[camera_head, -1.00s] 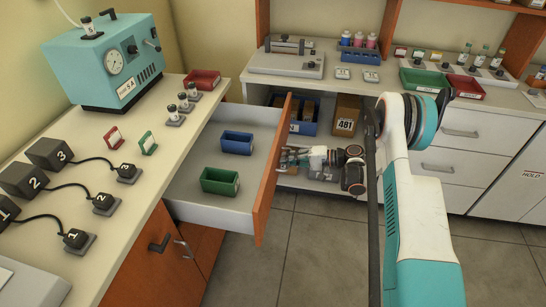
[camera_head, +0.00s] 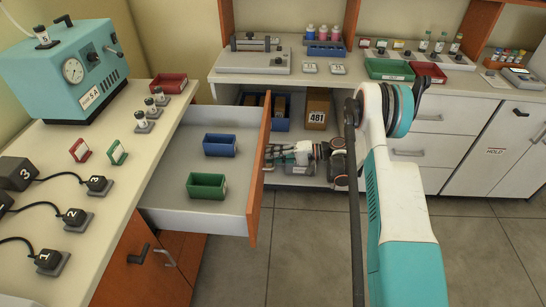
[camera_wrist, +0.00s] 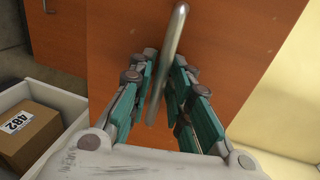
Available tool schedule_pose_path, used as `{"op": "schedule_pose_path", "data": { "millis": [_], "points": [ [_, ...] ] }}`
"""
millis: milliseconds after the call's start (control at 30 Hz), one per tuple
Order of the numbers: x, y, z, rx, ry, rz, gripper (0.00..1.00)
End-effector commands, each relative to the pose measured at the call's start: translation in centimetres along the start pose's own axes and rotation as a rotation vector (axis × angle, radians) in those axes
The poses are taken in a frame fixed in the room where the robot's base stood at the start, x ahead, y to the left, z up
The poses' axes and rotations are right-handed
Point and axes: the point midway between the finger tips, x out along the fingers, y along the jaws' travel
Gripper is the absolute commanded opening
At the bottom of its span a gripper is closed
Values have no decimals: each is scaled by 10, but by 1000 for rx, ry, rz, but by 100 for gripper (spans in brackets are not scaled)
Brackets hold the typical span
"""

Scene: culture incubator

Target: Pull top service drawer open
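The top service drawer (camera_head: 180,185) stands well out from the left counter, with a grey inside and a wooden front (camera_head: 259,165). Inside it lie a blue bin (camera_head: 220,145) and a green bin (camera_head: 206,186). My gripper (camera_head: 275,154) is at the outer side of the drawer front, partly hidden by it in the head view. In the wrist view the metal bar handle (camera_wrist: 176,35) runs between the teal fingers of my gripper (camera_wrist: 164,62). The fingers are drawn in close on both sides of the bar; a small gap on one side cannot be ruled out.
A teal incubator (camera_head: 65,70), vials and numbered black plugs (camera_head: 73,216) stand on the left counter. Behind my arm is the back counter with an open shelf holding box 481 (camera_head: 317,108). Box 482 (camera_wrist: 25,130) shows in the wrist view. Floor in front is clear.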

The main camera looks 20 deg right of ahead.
Motion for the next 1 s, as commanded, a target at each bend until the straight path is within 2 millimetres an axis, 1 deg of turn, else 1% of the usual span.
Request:
{"op": "schedule_pose_path", "data": {
  "millis": [200,267,333,467,600,800,900,1000],
  "points": [
    [-1,0,0,0,0,1,17],
    [-4,0,0,0,1,1,17],
    [-11,1,-1,0,3,1,17],
    [-32,1,-1,1,4,1,17],
    [-62,1,-1,2,4,1,17],
    [-98,1,-1,1,3,1,17],
    [-110,1,0,0,1,1,17],
    [-117,1,-1,0,1,1,17]
  ]
}}
